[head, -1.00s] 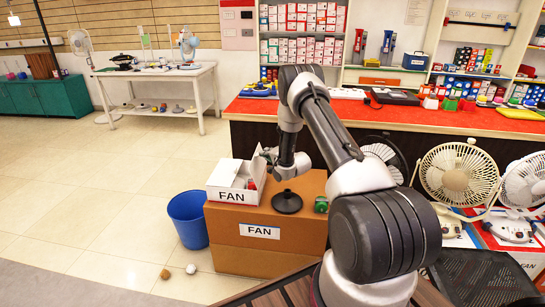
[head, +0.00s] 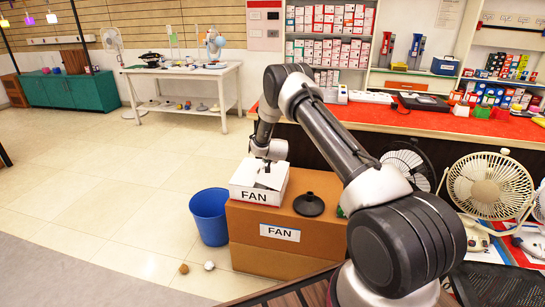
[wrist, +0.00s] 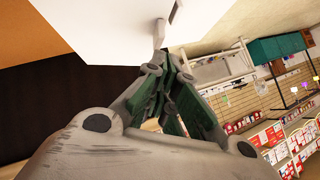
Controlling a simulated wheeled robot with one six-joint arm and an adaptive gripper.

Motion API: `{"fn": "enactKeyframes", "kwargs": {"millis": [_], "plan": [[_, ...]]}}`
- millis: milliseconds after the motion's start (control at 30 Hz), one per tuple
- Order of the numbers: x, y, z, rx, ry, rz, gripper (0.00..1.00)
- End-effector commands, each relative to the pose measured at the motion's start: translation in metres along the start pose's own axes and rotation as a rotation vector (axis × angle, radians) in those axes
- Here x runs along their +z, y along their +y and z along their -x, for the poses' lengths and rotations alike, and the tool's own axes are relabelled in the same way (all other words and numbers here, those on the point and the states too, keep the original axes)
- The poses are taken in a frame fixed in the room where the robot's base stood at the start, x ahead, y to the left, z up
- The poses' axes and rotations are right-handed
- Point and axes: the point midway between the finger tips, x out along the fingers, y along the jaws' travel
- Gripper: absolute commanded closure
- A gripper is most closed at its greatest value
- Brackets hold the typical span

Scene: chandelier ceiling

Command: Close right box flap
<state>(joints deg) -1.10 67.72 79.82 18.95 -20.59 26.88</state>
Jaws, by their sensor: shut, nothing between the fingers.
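A small white box (head: 258,196) labelled FAN sits on a larger cardboard box in the head view. Its top shows pale flap surfaces (head: 269,181), but I cannot clearly separate the right flap or tell its angle. My gripper (head: 266,163) is above the rear part of the white box, fingers pointing down; its fingertips are hard to make out there. In the wrist view my gripper (wrist: 170,65) is shut and empty, close to the white box surface (wrist: 105,25). I cannot tell whether it touches.
The cardboard box (head: 282,254) carries a black round base (head: 309,205) right of the white box. A blue bin (head: 211,218) stands to its left. The red counter (head: 365,122) is behind, with white fans (head: 488,186) at right. Open floor lies left.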

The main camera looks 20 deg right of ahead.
Motion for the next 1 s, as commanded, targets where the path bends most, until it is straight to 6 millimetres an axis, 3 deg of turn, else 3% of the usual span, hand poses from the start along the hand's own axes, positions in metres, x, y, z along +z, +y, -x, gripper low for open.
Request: {"fn": "enactKeyframes", "kwargs": {"millis": [400, 1000], "plan": [[0.026, -0.005, -0.026, 0.000, 0.000, 0.001, 1.00], [0.033, -0.005, -0.034, 0.000, 0.001, 0.000, 1.00]]}}
